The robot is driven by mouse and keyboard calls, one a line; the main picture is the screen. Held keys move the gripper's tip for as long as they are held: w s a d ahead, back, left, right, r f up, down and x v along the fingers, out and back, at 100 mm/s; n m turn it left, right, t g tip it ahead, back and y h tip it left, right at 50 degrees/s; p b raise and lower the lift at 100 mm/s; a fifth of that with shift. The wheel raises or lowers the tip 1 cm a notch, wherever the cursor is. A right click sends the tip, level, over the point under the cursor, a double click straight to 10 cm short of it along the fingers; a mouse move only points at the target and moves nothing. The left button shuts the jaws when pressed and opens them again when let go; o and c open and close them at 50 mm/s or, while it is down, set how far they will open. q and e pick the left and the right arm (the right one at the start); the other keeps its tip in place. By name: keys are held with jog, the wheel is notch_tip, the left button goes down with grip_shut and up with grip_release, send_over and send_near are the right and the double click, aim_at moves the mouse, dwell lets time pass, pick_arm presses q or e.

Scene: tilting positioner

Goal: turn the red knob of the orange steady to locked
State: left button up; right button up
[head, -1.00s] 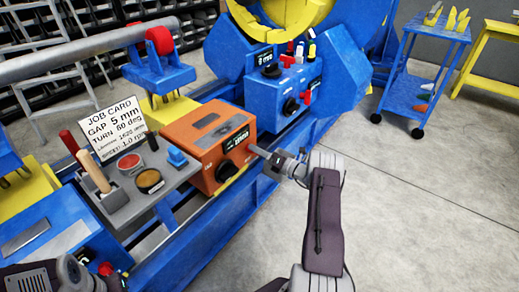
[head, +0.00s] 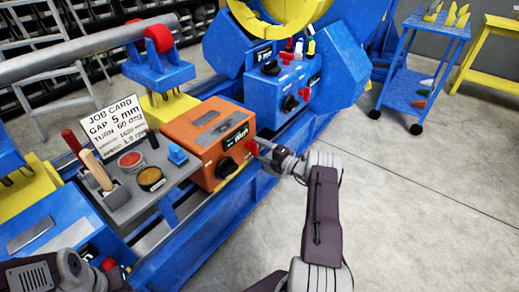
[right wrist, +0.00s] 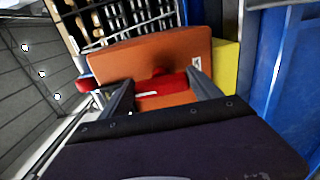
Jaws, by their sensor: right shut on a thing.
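The orange steady (head: 190,128) is a box on the blue bed, with a small display (head: 236,136) and a black knob (head: 227,168) on its front. Its red knob (head: 252,148) shows at the right end of that front. My right gripper (head: 264,151) reaches it from the right and is shut on it. In the right wrist view the red knob (right wrist: 165,88) lies between the two fingers, against the orange body (right wrist: 150,52). The display text is too small to read. Only links of my left arm show at the lower left; its fingers are out of view.
A grey tray (head: 128,205) left of the steady holds tools, round tins and a job card (head: 112,118). A blue control box (head: 265,95) with knobs stands behind, below the yellow ring. A blue cart (head: 397,85) stands at the back right. The floor on the right is clear.

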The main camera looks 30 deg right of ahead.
dwell(0.6)
jog(key=o, duration=1.4)
jog(key=p+v, duration=0.3)
jog(key=v, duration=0.6)
jog(key=shift+s+p, duration=0.1)
jog(key=shift+p, duration=0.2)
